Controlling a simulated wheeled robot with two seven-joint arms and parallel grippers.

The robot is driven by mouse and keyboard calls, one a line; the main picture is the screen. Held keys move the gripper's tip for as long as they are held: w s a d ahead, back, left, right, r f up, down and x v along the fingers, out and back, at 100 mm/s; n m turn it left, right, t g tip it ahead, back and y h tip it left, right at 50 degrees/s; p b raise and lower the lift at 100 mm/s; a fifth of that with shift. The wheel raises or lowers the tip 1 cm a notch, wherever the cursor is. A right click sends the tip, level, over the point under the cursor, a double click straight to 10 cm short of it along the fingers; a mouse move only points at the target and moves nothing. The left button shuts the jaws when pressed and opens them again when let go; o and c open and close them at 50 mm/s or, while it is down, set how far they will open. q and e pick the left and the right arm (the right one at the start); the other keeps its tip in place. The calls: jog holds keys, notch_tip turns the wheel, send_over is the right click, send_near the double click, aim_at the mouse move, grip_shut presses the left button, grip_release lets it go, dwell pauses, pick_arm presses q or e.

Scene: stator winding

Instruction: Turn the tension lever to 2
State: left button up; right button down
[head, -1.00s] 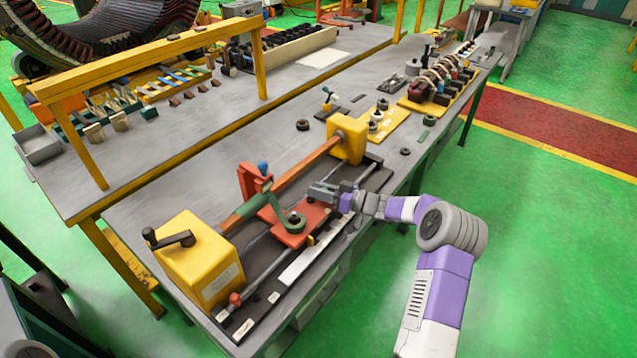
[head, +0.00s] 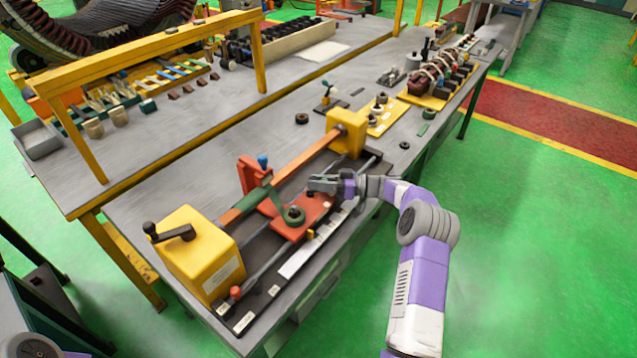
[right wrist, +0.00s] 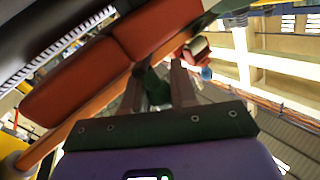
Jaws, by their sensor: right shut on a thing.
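The winding machine on the bench has a red carriage (head: 312,208) on rails. A green arm with a round disc (head: 293,215) crosses the carriage. An upright red bracket (head: 250,175) with a blue knob (head: 263,161) stands behind it. My right gripper (head: 314,184) is at the carriage's far right side. In the right wrist view, a dark green piece (right wrist: 154,88) is between its two fingers, and the gripper is shut on it. It looks like the tension lever, but its tip and any number marks are hidden or too small to read. My left gripper is not in view.
A yellow gearbox with a black crank (head: 200,257) stands at the machine's near end. A yellow post block (head: 346,132) holds the far end of the orange bar. A yellow coil tray (head: 432,101) lies farther back.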

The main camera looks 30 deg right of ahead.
jog(key=shift+s+f, duration=0.1)
jog(key=shift+f, duration=0.2)
jog(key=c, duration=0.9)
grip_release()
jog(key=shift+d, duration=0.1)
jog(key=shift+c, duration=0.2)
jog(key=shift+r, duration=0.1)
jog(key=v, duration=0.7)
jog(key=shift+s+d, duration=0.15)
jog(key=shift+d, duration=0.05)
